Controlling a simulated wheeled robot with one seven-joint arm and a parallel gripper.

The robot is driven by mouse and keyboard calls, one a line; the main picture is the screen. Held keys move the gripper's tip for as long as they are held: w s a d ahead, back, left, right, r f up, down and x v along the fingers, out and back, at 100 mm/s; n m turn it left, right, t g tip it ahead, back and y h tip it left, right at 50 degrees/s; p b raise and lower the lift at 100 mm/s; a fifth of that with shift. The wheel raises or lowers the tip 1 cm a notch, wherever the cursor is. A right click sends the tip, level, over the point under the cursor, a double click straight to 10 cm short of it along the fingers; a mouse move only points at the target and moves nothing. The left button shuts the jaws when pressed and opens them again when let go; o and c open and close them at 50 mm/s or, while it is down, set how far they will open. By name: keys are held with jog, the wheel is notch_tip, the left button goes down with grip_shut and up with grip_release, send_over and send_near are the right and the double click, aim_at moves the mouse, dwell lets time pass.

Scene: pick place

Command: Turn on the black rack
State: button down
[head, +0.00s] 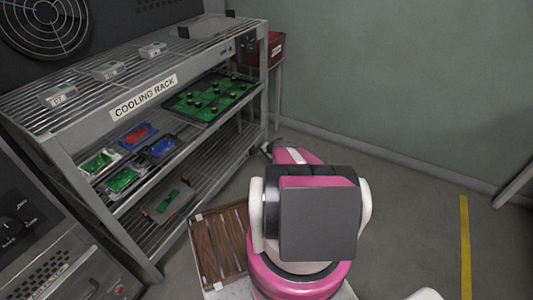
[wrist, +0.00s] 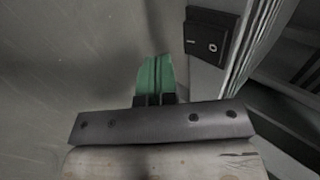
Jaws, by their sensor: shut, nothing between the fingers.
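The rack (head: 82,126) stands at the left in the head view. It is a grey metal shelf unit with a "COOLING RACK" sign. In the wrist view a black rocker switch (wrist: 208,37), marked I and O, sits on a light grey post (wrist: 203,75). My gripper's green fingertips (wrist: 155,78) are together and empty, to the left of and below the switch in the picture. They appear apart from it. In the head view my arm mostly hides the gripper, near the rack's right end. Which way the switch is tipped is unclear.
Green, red and blue boards (head: 138,134) lie on the rack's shelves, and small grey boxes (head: 110,70) on its top. A brown slatted crate (head: 222,245) stands on the floor beside my arm. A red box (head: 275,47) is behind the rack.

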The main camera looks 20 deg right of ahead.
aim_at(254, 152)
jog(key=shift+w+a+f, duration=0.1)
jog(key=shift+w+a, duration=1)
jog(key=shift+w, duration=0.25)
jog(key=shift+w+a+f, duration=0.1)
jog(key=shift+w+a, duration=0.05)
jog(key=shift+r, duration=0.2)
jog(key=shift+r, duration=0.65)
